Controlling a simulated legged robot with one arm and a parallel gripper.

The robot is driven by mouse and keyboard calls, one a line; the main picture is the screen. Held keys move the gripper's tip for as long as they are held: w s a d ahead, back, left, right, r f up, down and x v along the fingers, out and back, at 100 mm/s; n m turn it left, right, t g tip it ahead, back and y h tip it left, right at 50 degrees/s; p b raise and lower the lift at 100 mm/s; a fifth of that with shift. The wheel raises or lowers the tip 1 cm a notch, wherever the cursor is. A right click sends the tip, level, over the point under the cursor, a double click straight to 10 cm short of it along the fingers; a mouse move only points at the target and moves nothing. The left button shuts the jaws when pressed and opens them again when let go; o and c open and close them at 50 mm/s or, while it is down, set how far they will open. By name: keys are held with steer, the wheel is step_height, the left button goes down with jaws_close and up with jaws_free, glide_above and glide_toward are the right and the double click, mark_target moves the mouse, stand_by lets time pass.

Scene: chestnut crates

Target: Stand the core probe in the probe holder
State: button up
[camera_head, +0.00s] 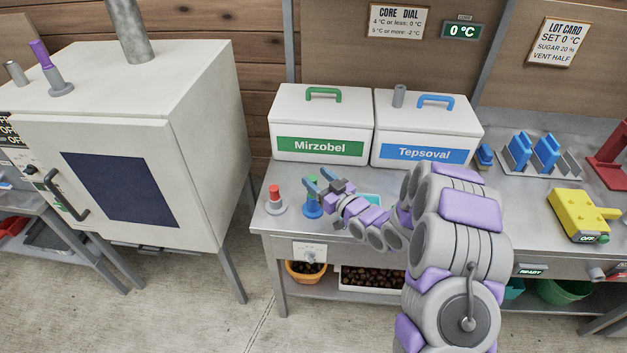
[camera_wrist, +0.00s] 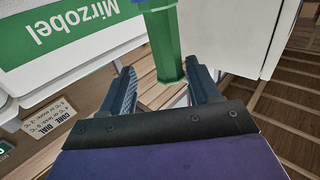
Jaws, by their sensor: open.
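A green post (camera_head: 311,191) stands upright in a round blue base (camera_head: 312,209) at the left of the steel table. A red-topped post (camera_head: 275,191) stands in a grey base (camera_head: 277,207) just left of it. I cannot tell for sure which of these is the core probe and which is the probe holder. My gripper (camera_head: 318,181) is open at the green post. In the wrist view the green post (camera_wrist: 165,45) shows between the spread fingers of my gripper (camera_wrist: 164,78), with a visible gap to each finger.
Two white boxes, Mirzobel (camera_head: 320,115) and Tepsoval (camera_head: 428,125), stand behind. A white cabinet (camera_head: 215,130) stands left, with a purple-handled piece (camera_head: 40,54) in a grey stand on top. A yellow device (camera_head: 577,213) and blue-finned rack (camera_head: 545,152) are right.

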steer(key=shift+w+d, duration=0.15)
steer(key=shift+d, duration=0.05)
steer(key=a, duration=0.3)
steer(key=shift+a+f, duration=0.15)
steer(key=shift+a, duration=0.1)
steer(key=shift+c, duration=0.3)
steer(key=shift+a, duration=0.2)
steer(key=shift+c, duration=0.9)
steer(key=shift+d, duration=0.15)
steer(key=shift+c, duration=0.7)
steer(key=shift+d, duration=1.05)
steer(key=c, duration=0.3)
steer(key=shift+d, duration=0.25)
steer(key=shift+c, duration=1.5)
steer(key=o, duration=0.4)
steer(key=shift+a, duration=0.7)
steer(key=shift+c, duration=1.2)
steer(key=shift+a, duration=0.1)
steer(key=shift+c, duration=1.5)
steer(key=shift+d, duration=0.3)
jaws_close()
